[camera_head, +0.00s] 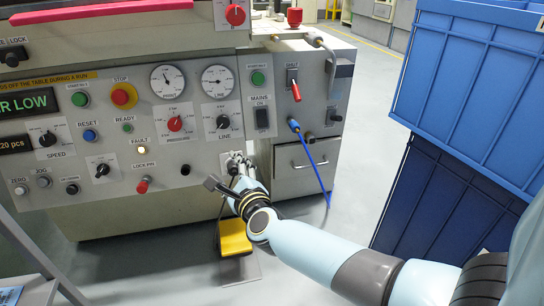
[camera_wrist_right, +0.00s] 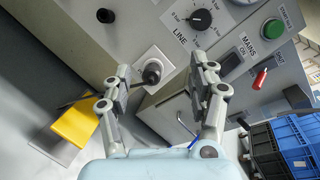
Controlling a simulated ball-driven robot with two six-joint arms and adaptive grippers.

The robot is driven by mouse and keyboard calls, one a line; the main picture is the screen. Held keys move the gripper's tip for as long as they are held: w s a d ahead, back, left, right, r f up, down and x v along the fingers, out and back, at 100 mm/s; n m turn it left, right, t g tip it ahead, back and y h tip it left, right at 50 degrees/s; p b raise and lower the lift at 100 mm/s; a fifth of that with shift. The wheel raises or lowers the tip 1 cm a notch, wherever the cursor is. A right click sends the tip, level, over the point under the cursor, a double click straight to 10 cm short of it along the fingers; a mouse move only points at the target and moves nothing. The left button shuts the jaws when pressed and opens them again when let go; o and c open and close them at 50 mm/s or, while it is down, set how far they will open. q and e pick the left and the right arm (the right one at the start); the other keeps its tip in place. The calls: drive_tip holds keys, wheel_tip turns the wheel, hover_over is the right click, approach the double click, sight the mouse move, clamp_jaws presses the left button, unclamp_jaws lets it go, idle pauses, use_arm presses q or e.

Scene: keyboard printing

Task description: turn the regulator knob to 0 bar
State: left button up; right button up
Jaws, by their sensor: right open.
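Two panel knobs have bar scales: a red PRESSURE knob (camera_head: 175,124) and a black LINE knob (camera_head: 223,122) to its right. No label reads regulator; I cannot tell their exact settings. The LINE knob also shows at the top of the right wrist view (camera_wrist_right: 200,19), above and right of my fingers. My right gripper (camera_head: 239,168) is open near the panel, below the LINE knob. In the wrist view its fingers (camera_wrist_right: 162,78) stand apart, with a dark round-ended control (camera_wrist_right: 152,72) on a white plate showing between them. My left gripper is not in view.
Two dial gauges (camera_head: 217,82) sit above the knobs. A MAINS switch (camera_head: 262,118) and a red-handled lever (camera_head: 296,91) are to the right. A yellow pedal (camera_head: 235,237) is on the floor below. Blue crates (camera_head: 470,75) stand at the right.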

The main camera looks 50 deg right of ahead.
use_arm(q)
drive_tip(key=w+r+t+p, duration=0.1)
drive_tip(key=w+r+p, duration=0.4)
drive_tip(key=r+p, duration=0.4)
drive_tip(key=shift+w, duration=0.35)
use_arm(e)
drive_tip(key=s+a+f+n+g+y, duration=0.2)
drive_tip(key=s+f+n, duration=0.3)
drive_tip(key=s+n, duration=0.2)
drive_tip(key=s+a+f+n+g+y, duration=0.2)
drive_tip(key=s+f+n+g, duration=0.1)
drive_tip(key=s+f+n, duration=0.3)
drive_tip(key=s+n, duration=0.2)
drive_tip(key=s, duration=0.1)
drive_tip(key=shift+s+n, duration=0.3)
drive_tip(key=shift+s, duration=0.05)
